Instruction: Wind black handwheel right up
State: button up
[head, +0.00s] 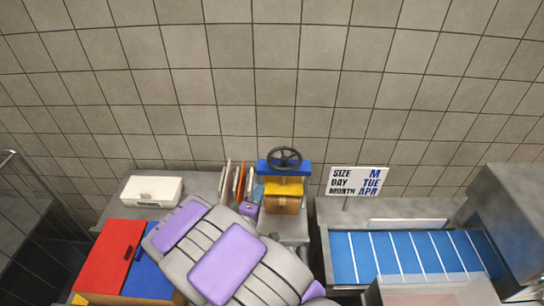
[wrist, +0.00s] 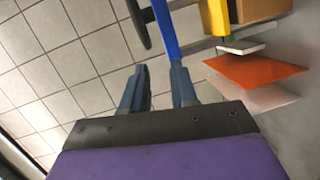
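The black handwheel (head: 284,158) sits on top of a press with a blue crossbar (head: 265,167). A yellow plate (head: 284,187) is under the crossbar, with a brown block (head: 283,205) below it. In the wrist view the wheel (wrist: 138,22) shows edge-on and cut off by the top edge, beside the blue crossbar (wrist: 165,30). My gripper (wrist: 159,82) has its two blue-grey fingers apart with nothing between them. The fingertips point toward the wheel and crossbar, apparently short of them. In the head view my gripper (head: 257,193) is low and left of the press, partly hidden by my arm.
Several upright boards or cards (head: 239,180) stand left of the press; an orange one (wrist: 250,72) shows in the wrist view. A white box (head: 152,191) is farther left. A sign (head: 356,181) and a blue striped surface (head: 410,252) are at right.

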aim_at(273, 158)
jog(key=shift+n+t, duration=0.6)
jog(key=shift+n, duration=0.1)
jog(key=x, duration=1.1)
jog(key=r+x, duration=0.1)
jog(key=x, duration=0.4)
jog(key=shift+w+d+r+b, duration=0.1)
jog(key=shift+w+d+b, duration=0.1)
jog(key=shift+b, duration=0.2)
grip_shut()
